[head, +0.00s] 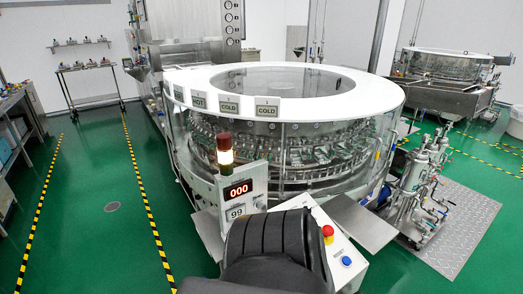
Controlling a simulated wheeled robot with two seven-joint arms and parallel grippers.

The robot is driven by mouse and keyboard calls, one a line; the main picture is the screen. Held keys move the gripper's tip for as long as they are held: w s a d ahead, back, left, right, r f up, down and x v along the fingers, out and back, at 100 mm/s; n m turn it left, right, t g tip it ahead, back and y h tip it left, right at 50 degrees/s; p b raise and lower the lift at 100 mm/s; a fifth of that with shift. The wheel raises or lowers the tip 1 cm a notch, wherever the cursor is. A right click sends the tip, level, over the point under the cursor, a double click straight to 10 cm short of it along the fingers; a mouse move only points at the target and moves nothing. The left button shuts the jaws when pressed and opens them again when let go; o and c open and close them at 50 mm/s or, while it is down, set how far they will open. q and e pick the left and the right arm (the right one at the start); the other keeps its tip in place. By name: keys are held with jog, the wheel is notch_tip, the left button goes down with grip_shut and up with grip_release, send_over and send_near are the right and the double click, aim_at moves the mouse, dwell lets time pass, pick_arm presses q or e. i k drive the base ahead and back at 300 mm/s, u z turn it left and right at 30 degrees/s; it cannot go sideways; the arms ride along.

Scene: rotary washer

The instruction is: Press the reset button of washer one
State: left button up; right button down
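The rotary washer (186,102) is a large round machine with a white ring top and clear walls, in the middle of the head view. A white sloped control panel (337,246) juts out at its front. A display box (255,192) shows red digits "000", with "99" below. Neither of my grippers is in view.
A signal tower (225,157) rises left of the display. Pumps and filters (415,185) stand right on a metal plate. Green floor (95,230) at left is clear. A second washer is behind.

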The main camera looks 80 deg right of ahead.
aim_at(346, 260)
jog(key=i, duration=1.1)
jog(key=z, duration=3.7)
jog(key=i, duration=1)
jog(key=z, duration=0.05)
